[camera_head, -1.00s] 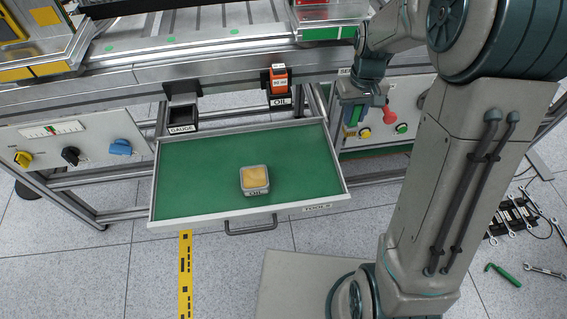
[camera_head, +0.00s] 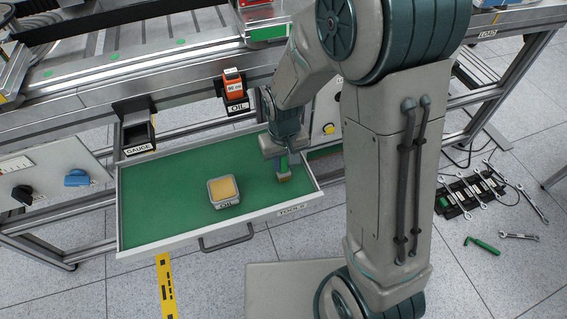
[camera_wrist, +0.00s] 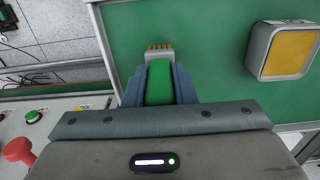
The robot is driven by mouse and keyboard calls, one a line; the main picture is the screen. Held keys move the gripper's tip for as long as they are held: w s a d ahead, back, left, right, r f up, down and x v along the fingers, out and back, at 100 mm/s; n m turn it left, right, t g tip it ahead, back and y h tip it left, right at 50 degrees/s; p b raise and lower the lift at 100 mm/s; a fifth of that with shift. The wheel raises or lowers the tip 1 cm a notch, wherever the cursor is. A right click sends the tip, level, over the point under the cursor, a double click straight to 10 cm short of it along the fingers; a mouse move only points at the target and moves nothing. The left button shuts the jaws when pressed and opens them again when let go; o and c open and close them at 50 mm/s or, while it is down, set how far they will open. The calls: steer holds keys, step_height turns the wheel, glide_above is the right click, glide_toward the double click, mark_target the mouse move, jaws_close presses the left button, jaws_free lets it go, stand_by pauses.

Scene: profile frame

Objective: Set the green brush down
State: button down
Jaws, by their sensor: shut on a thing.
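My gripper (camera_head: 281,161) is shut on the green brush (camera_wrist: 159,83). The brush has a green handle between my fingers and pale yellow bristles pointing away from the gripper in the wrist view. In the head view the brush (camera_head: 283,171) hangs bristles-down over the right part of the open drawer (camera_head: 165,190), which has a green lining and a TOOLS label. I cannot tell whether the bristles touch the drawer floor.
A grey tin with a yellow pad (camera_head: 224,191), labelled OIL, stands in the drawer left of the brush. Green floor is clear around it. A GAUGE holder (camera_head: 137,134) and an OIL holder (camera_head: 235,97) hang behind. Wrenches (camera_head: 480,190) lie on the ground at right.

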steer(key=shift+f, duration=0.4)
steer(key=shift+f, duration=0.2)
steer(key=c, duration=1.2)
jaws_free()
steer(key=shift+r, duration=0.2)
